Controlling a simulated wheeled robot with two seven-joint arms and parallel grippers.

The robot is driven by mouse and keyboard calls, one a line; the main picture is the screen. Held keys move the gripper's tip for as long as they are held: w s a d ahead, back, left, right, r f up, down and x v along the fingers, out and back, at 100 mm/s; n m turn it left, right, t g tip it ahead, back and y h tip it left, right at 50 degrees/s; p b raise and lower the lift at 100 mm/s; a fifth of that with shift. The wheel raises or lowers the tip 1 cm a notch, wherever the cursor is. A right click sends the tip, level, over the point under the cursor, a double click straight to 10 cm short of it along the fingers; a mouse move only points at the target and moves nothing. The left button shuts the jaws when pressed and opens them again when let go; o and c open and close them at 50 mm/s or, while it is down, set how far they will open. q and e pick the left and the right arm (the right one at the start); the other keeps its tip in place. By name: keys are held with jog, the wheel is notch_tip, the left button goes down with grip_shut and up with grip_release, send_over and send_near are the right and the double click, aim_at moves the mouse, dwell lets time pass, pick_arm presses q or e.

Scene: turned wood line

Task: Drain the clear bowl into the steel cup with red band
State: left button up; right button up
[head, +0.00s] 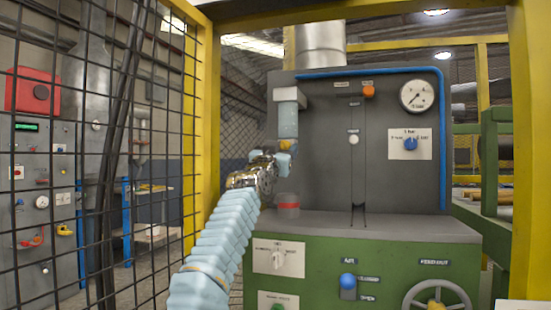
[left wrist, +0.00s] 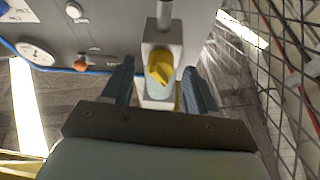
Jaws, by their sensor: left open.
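The clear bowl (head: 288,122) is a pale blue-grey cylinder hanging under a grey head on the machine's left front. A yellow drain knob (left wrist: 160,68) shows at its lower end, with a pale block around it and a thin metal spout (left wrist: 165,14). The steel cup with red band (head: 288,211) stands on the green cabinet's top below the bowl, partly behind my left arm. My left gripper (head: 284,157) is open at the drain. In the left wrist view its fingers (left wrist: 160,85) stand either side of the yellow knob, with gaps visible. My right gripper is not in view.
The grey panel (head: 385,170) carries a pressure gauge (head: 418,95), an orange knob (head: 368,91) and a blue knob (head: 410,144). A handwheel (head: 437,296) is on the green cabinet (head: 380,228). A wire mesh fence (head: 110,130) and yellow post (head: 207,110) stand left.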

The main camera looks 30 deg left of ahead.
pick_arm(q)
jog(key=b+v, duration=1.2)
jog(key=v, duration=0.1)
jog(key=shift+s+f, duration=0.2)
jog(key=shift+s, duration=0.05)
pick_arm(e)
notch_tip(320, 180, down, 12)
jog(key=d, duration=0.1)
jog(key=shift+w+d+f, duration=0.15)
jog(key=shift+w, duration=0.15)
